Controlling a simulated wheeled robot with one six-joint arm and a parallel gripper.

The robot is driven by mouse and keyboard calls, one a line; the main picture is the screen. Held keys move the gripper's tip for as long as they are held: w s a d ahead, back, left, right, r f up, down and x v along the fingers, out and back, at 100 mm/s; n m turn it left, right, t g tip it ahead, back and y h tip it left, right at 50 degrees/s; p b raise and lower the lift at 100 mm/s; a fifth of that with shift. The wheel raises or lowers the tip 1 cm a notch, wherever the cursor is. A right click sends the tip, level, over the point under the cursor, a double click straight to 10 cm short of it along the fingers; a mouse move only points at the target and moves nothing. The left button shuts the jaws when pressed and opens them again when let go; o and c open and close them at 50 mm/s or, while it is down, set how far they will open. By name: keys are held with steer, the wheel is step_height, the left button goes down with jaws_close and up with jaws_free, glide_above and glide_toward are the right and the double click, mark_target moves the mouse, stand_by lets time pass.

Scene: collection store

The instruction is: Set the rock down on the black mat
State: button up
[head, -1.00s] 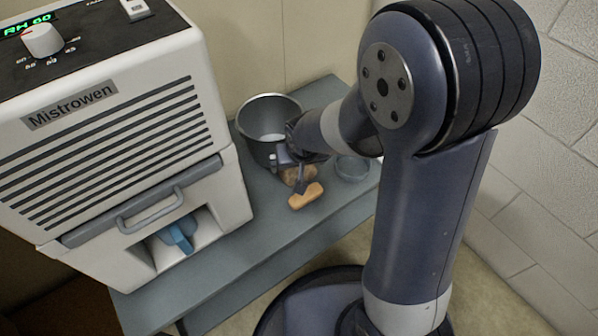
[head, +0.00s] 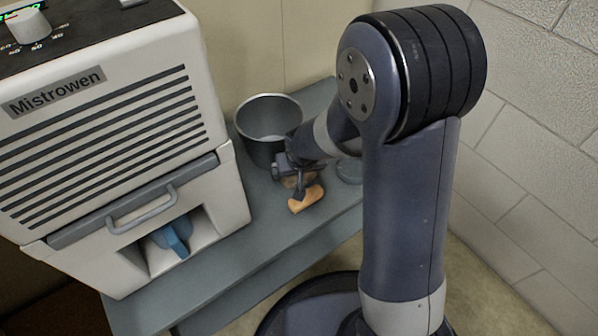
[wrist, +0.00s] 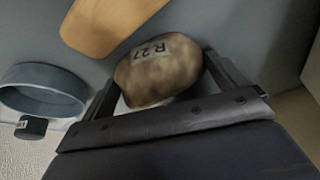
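The rock, brown and rounded with a pale label "R 27", lies between the two fingers in the wrist view (wrist: 158,72). It spans nearly the whole gap, its sides close to or against both fingers. My gripper (head: 303,186) is low over the grey bench in the head view, just behind a tan block, and hides most of the rock there. Whether the fingers (wrist: 160,75) press on the rock, and whether the rock touches the bench, I cannot make out. I see no black mat in either view.
The tan block (head: 306,199) lies in front of the rock. A metal pot (head: 268,128) stands behind my gripper, a shallow dish (head: 350,171) to its right. The white Mistrowen machine (head: 125,130) fills the left. The front of the bench (head: 225,255) is bare.

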steer(key=c, duration=0.9)
steer(key=shift+c, duration=0.7)
steer(key=shift+r, duration=0.15)
